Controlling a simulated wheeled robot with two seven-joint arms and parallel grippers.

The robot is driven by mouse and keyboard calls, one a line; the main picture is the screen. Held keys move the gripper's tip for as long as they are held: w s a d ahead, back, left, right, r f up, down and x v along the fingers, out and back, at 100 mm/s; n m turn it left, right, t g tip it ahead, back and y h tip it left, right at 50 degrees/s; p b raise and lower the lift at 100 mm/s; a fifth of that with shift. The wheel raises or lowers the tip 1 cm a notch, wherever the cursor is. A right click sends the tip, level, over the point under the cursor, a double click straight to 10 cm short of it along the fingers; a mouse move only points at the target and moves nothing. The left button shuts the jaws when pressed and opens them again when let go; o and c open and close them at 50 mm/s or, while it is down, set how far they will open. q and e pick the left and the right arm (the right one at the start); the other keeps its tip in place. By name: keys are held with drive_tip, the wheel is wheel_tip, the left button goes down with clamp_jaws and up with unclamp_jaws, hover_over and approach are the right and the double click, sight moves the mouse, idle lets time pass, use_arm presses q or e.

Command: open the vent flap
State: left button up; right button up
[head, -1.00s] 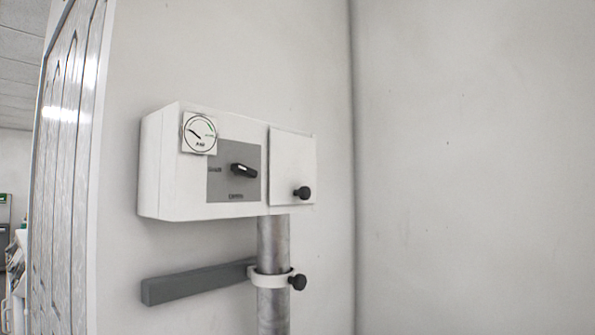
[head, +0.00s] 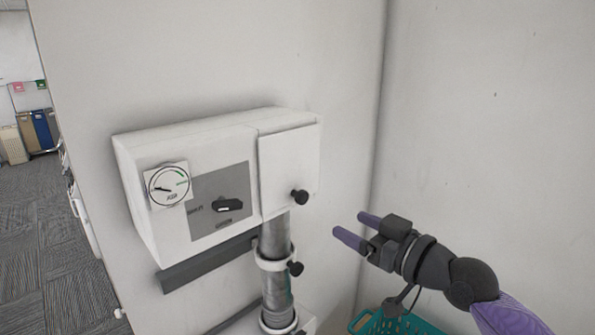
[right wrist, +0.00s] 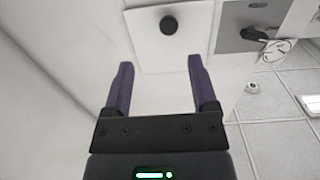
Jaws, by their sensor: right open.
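The vent flap (head: 287,165) is a white square panel on the right part of a white wall box (head: 185,135). A black round knob (head: 299,197) sits near its lower right corner. The flap looks shut. In the right wrist view the flap (right wrist: 145,48) and its knob (right wrist: 169,25) lie ahead of the fingers. My right gripper (head: 357,228) is open and empty, to the right of and a little below the knob, apart from it. It also shows in the right wrist view (right wrist: 160,85). My left gripper is not in view.
The box carries a round gauge (head: 167,186) and a black rotary switch (head: 228,205) on a grey plate. A grey pipe (head: 275,240) with a knobbed clamp (head: 294,268) runs below. A teal basket (head: 400,326) is low at the right. A side wall (head: 500,130) closes the right.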

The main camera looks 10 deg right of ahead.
sight(305, 198)
drive_tip(key=shift+y, duration=0.3)
drive_tip(key=x, duration=0.3)
drive_tip(key=p+x, duration=0.1)
drive_tip(key=x, duration=0.2)
drive_tip(key=r+x, duration=0.1)
drive_tip(key=x, duration=0.3)
drive_tip(key=shift+s+a, duration=0.25)
drive_tip(key=shift+a, duration=0.15)
clamp_jaws()
idle(0.5)
